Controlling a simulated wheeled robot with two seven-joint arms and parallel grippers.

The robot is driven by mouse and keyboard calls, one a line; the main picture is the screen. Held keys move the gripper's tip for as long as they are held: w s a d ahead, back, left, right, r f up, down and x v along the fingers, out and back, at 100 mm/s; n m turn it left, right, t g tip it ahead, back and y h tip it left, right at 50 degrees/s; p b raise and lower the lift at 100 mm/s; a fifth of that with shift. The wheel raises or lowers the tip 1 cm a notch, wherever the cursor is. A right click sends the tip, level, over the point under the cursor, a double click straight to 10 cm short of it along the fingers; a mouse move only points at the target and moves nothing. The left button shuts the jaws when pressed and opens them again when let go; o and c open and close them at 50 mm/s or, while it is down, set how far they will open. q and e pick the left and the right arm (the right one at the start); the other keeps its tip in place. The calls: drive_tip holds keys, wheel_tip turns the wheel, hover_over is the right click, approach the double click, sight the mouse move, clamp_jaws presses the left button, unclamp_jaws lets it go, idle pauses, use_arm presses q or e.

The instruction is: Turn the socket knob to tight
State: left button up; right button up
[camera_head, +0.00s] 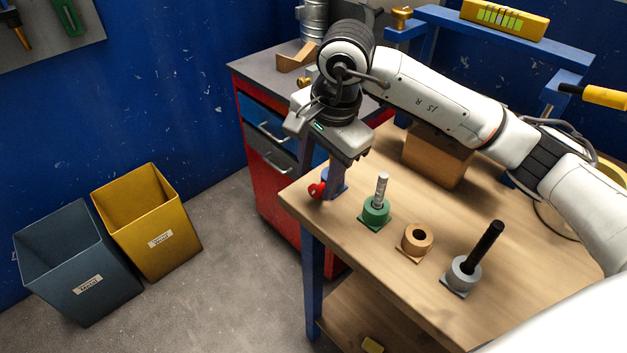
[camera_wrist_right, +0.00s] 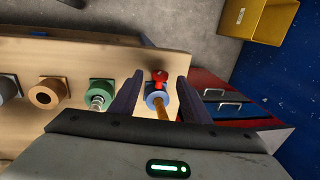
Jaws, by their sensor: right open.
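The socket knob is a red knob (camera_head: 317,190) on the side of a blue socket (camera_head: 337,183) at the table's left corner. In the right wrist view the red knob (camera_wrist_right: 160,77) juts toward the table edge, and a brown rod (camera_wrist_right: 163,114) stands in the blue socket (camera_wrist_right: 156,98). My right gripper (camera_head: 327,172) is over this socket, pointing down. In the wrist view its fingers (camera_wrist_right: 159,82) are open, one on each side of the socket and knob, with gaps showing. The gripper partly hides the socket in the head view. My left gripper is not in view.
A green socket with a silver rod (camera_head: 377,208), a brown holed socket (camera_head: 417,240) and a grey socket with a black rod (camera_head: 465,272) stand in a row. A cardboard box (camera_head: 437,157) is behind. A red cabinet (camera_head: 262,200) and two bins stand left.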

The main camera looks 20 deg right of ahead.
sight(316, 190)
drive_tip(key=f, duration=0.3)
drive_tip(key=shift+w+a+f, duration=0.15)
drive_tip(key=shift+w+a, duration=0.05)
drive_tip(key=shift+w, duration=0.05)
drive_tip(key=shift+w+f, duration=0.15)
drive_tip(key=shift+f, duration=0.15)
drive_tip(key=c, duration=1)
drive_tip(key=shift+f, duration=0.1)
drive_tip(key=shift+c, duration=0.2)
drive_tip(key=t+b, duration=0.1)
drive_tip(key=b, duration=0.2)
drive_tip(key=t+b, duration=0.1)
drive_tip(key=b, duration=0.2)
drive_tip(key=t+y+b, duration=0.1)
drive_tip(key=b, duration=0.1)
drive_tip(key=shift+s+d+f+b, duration=0.2)
drive_tip(key=shift+s+f+b, duration=0.05)
drive_tip(key=shift+f+b, duration=0.15)
drive_tip(key=shift+b, duration=0.6)
drive_tip(key=shift+s+r+t+b, duration=0.1)
drive_tip(key=shift+r+t+b, duration=0.15)
drive_tip(key=shift+t+b, duration=0.35)
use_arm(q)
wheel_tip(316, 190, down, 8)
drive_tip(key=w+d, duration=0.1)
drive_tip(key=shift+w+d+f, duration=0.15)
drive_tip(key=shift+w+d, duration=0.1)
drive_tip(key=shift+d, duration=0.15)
use_arm(e)
drive_tip(key=shift+r, duration=0.15)
